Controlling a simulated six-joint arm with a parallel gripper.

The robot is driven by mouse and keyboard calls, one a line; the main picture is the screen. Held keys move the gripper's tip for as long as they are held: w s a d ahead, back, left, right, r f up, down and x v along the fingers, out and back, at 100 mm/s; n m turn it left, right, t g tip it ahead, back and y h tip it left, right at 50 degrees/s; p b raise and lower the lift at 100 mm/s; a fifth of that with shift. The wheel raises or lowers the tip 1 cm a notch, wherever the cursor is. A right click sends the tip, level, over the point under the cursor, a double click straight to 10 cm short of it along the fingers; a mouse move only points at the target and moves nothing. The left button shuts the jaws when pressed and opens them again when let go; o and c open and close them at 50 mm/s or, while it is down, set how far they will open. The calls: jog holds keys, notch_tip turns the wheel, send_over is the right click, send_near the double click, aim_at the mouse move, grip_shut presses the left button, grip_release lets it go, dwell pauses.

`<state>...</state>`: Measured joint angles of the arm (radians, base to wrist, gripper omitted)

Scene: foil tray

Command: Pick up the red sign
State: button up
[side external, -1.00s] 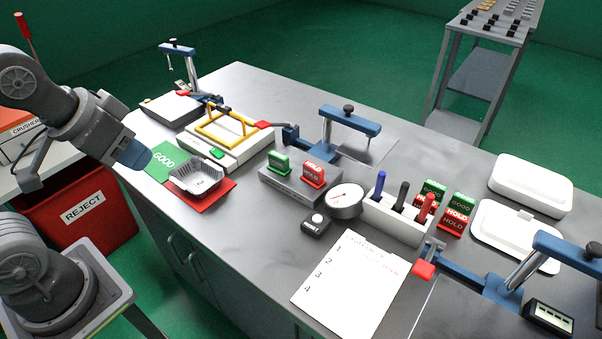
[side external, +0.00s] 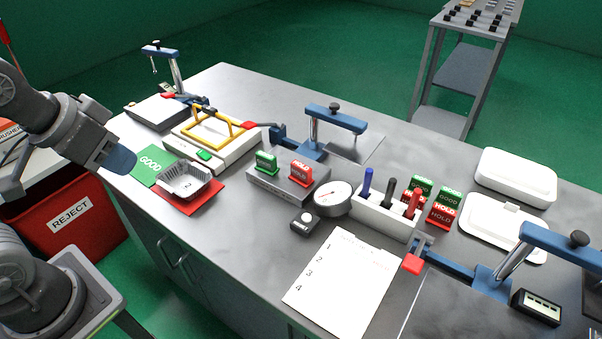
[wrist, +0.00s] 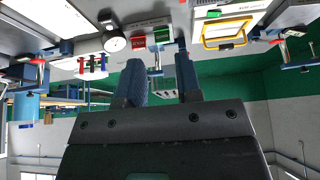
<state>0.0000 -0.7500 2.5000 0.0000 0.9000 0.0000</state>
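The red HOLD sign (side external: 301,172) stands upright on a grey block (side external: 283,192), to the right of a green sign (side external: 266,162). In the wrist view the red sign (wrist: 138,43) and the green sign (wrist: 162,35) appear beyond my fingers, upside down. My gripper (side external: 120,160) is at the left above the table edge, well apart from the red sign. In the wrist view my gripper (wrist: 162,85) has its two blue fingers apart with nothing between them. More red HOLD signs (side external: 443,213) stand with green ones behind the marker holder.
A foil tray (side external: 185,180) sits on a red card (side external: 205,199) beside a green GOOD card (side external: 150,161). A dial gauge (side external: 332,197), a marker holder (side external: 384,219) and a blue clamp (side external: 335,118) stand near the grey block. A red REJECT bin (side external: 70,217) is at the left.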

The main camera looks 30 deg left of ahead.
jog(key=shift+o, duration=0.4)
jog(key=shift+o, duration=1.2)
